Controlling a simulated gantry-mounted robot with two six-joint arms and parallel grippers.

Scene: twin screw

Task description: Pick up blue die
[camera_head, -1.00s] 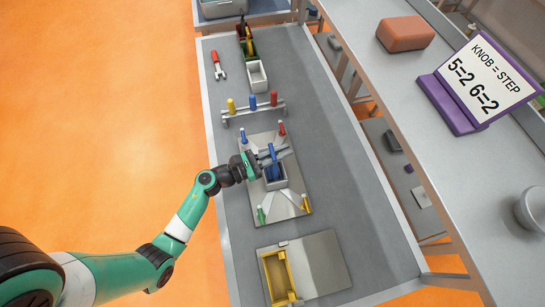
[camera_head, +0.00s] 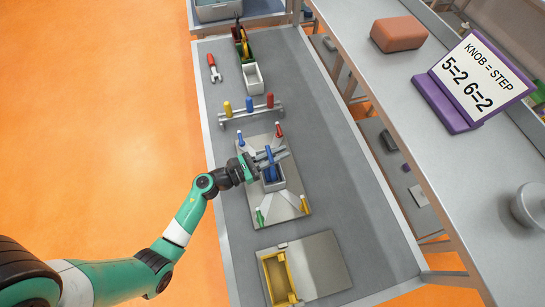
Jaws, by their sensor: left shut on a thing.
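The blue die (camera_head: 270,173) is a narrow blue piece standing upright in a grey open block (camera_head: 279,184) at the middle of a fixture plate (camera_head: 289,212). My left gripper (camera_head: 272,161) reaches in from the left, with its fingers over the block. It is shut on the blue die, whose top shows between the fingers. The lower part of the die is hidden in the block. My right gripper is not in view.
Red, blue, green and yellow handles stand at the plate's corners. A rack (camera_head: 251,112) with yellow, blue and red pegs stands behind it. A yellow-lined tray (camera_head: 264,274) lies in front. A white bin (camera_head: 253,78) and red-handled tool (camera_head: 214,68) are farther back. A shelf (camera_head: 440,150) flanks the right.

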